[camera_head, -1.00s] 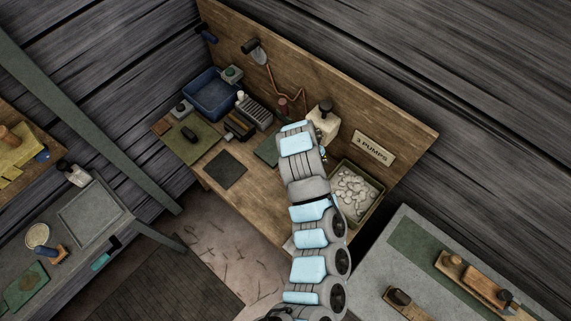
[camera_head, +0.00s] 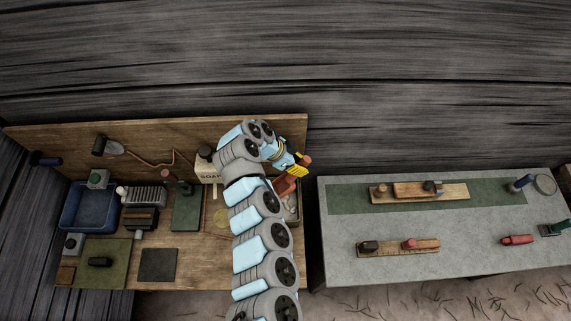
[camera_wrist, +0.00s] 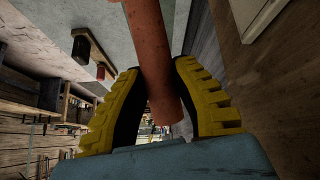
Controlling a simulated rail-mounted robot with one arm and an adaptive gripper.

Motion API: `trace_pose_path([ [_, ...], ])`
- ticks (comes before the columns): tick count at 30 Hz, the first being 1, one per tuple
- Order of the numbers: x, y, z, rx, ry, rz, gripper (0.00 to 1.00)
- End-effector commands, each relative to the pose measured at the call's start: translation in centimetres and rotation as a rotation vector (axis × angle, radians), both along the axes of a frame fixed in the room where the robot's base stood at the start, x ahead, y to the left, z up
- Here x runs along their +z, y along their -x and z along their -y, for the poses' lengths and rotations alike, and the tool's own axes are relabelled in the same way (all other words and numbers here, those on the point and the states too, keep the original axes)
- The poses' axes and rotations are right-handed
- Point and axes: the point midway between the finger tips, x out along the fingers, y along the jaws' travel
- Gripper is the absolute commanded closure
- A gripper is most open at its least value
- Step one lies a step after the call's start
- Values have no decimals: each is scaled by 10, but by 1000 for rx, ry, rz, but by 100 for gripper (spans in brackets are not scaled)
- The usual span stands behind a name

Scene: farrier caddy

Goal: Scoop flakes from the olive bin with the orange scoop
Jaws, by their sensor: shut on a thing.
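My gripper (camera_head: 298,169) has yellow ribbed fingers and is shut on the handle of the orange scoop (camera_head: 286,186). The handle end shows above the fingers and the scoop's wider part points down and left, over or in front of the olive bin (camera_head: 296,219). I cannot tell whether the scoop touches the flakes. The bin stands at the right end of the wooden bench, mostly hidden by my arm, with a few pale flakes (camera_head: 291,206) showing. In the wrist view, my gripper (camera_wrist: 158,75) has the orange scoop handle (camera_wrist: 152,45) between its fingers.
A white soap box (camera_head: 205,172) stands left of my arm, partly covered. A blue tub (camera_head: 88,207) and small tools fill the bench's left. The wooden backboard (camera_head: 60,143) rises behind the bench.

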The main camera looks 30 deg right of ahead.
Motion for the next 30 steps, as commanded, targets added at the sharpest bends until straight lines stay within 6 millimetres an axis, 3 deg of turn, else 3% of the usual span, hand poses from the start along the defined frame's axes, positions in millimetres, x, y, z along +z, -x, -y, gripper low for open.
trace_pose_path([
  [10, 4, 9, 13, -83, 23, -1, 100],
  [25, 2, 10, 13, -87, 22, -3, 100],
  [30, -6, 9, 9, -86, 22, -4, 100],
])
